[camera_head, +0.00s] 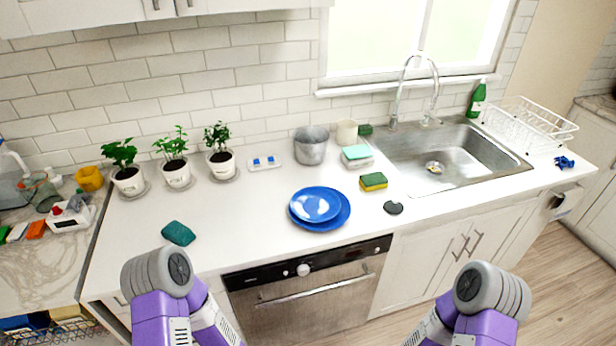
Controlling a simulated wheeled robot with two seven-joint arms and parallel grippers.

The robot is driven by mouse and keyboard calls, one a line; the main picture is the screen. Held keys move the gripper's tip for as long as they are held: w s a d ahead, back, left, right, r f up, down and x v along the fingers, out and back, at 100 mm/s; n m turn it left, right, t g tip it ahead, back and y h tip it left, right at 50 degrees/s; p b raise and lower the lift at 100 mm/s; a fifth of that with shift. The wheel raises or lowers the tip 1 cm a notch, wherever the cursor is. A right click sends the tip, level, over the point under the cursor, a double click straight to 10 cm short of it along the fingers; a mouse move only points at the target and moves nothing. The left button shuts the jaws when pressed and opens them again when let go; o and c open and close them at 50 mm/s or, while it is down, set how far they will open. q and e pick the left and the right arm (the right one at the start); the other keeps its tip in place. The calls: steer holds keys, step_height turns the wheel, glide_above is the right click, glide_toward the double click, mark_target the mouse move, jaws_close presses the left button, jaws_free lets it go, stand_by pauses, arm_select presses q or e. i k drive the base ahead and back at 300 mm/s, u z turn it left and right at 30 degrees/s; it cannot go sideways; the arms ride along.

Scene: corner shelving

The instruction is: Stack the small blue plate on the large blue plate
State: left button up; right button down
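The small blue plate (316,205) lies on top of the large blue plate (322,226) on the white counter, above the dishwasher. The small plate sits toward the back left of the large one, whose rim shows mostly at the front and right. Parts of my two purple and grey arms show at the bottom of the head view, left and right, well apart from the plates. Neither gripper's fingers show.
Behind the plates are a metal pot (311,146) and several potted plants (176,172). A sponge (373,182) and a black disc (393,208) lie to the right, before the sink (440,160). A teal cloth (178,233) lies left. The counter between cloth and plates is clear.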

mark_target(312, 204)
steer(key=z, duration=1.3)
steer(key=i, duration=0.95)
steer(key=u, duration=2.55)
